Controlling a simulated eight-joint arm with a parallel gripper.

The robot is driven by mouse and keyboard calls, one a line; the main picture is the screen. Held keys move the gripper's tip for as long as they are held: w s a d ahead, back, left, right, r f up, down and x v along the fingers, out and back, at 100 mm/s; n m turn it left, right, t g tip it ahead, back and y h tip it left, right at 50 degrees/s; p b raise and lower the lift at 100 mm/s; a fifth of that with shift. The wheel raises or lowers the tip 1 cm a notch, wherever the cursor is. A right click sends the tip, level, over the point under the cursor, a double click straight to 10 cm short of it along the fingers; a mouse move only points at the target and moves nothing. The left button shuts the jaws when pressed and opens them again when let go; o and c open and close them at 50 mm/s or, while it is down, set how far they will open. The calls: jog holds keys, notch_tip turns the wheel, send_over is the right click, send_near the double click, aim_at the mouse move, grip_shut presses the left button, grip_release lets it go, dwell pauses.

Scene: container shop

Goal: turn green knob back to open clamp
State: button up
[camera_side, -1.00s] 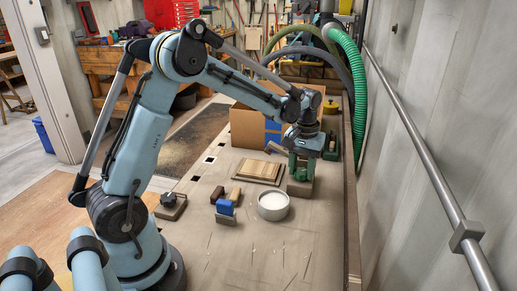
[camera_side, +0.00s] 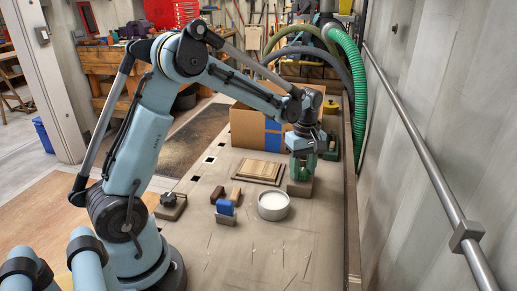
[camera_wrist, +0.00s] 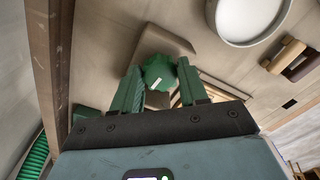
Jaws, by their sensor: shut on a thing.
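The green knob (camera_wrist: 159,72) shows in the wrist view between the two green fingers of my gripper (camera_wrist: 160,82), which is shut on it. A pale mark shows on the knob's face. The knob sits over a brown block-like base (camera_wrist: 170,38), the clamp as far as I can tell. In the side view my gripper (camera_side: 300,167) points down at the base (camera_side: 300,188) at the right of the bench. There my fingers hide most of the knob. The clamp's jaws cannot be made out.
A white round dish (camera_side: 273,206) stands just in front of the base. A wooden board (camera_side: 257,172) lies to its left, with a cardboard box (camera_side: 250,130) behind. A blue-topped block (camera_side: 226,210) stands farther left. A green item (camera_side: 331,147) is behind right. The bench front is mostly clear.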

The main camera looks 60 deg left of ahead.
aim_at(302, 171)
jog(key=shift+n, duration=0.6)
jog(key=o, duration=0.8)
jog(key=shift+r, duration=0.1)
notch_tip(302, 171, up, 12)
dwell(0.4)
jog(key=s+d+f+m+t, duration=0.1)
jog(key=s+d+m+t, duration=0.1)
jog(key=s+m, duration=0.3)
jog(key=s+d+f+m+t, duration=0.1)
jog(key=s+d+m+t, duration=0.1)
jog(key=s+d+m, duration=0.2)
jog(key=s+d+f+m+t, duration=0.1)
jog(key=s+d+m+t, duration=0.1)
jog(key=s+m, duration=0.4)
jog(key=shift+s+d+f+m+t, duration=0.2)
jog(key=shift+m+t, duration=0.1)
jog(key=shift+m, duration=0.35)
jog(key=shift+s+d+f+m+t, duration=0.1)
jog(key=shift+d+m+t, duration=0.15)
jog(key=shift+m, duration=0.4)
